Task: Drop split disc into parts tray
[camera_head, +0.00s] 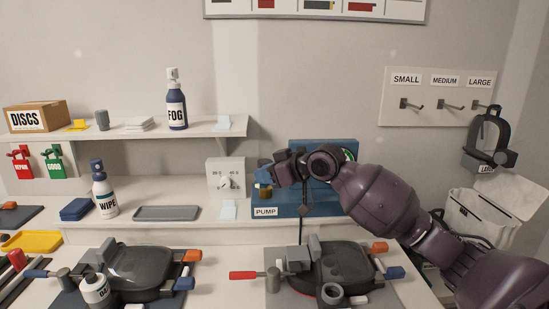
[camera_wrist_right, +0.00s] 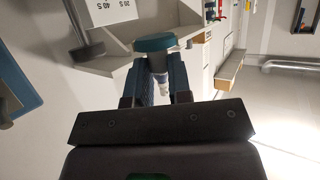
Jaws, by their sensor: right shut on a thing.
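My right gripper (camera_head: 268,177) is in front of the blue pump board, its arm coming in from the right. In the right wrist view its fingers (camera_wrist_right: 161,82) are shut on a teal, round-edged piece (camera_wrist_right: 155,42), taken as the split disc; no split can be made out. In the head view the held piece is small and partly hidden by the gripper. A shallow grey tray (camera_head: 167,213) lies on the bench left of the gripper, and a yellow tray (camera_head: 32,242) is at the far left. No label shows which is the parts tray. My left gripper is not in view.
A WIPE bottle (camera_head: 105,195) and blue cloths (camera_head: 76,209) stand left of the grey tray. A switch box (camera_head: 225,177) stands behind, between tray and gripper. Two dark masks (camera_head: 143,270) (camera_head: 340,268) lie in front. A shelf (camera_head: 200,131) overhangs the back left.

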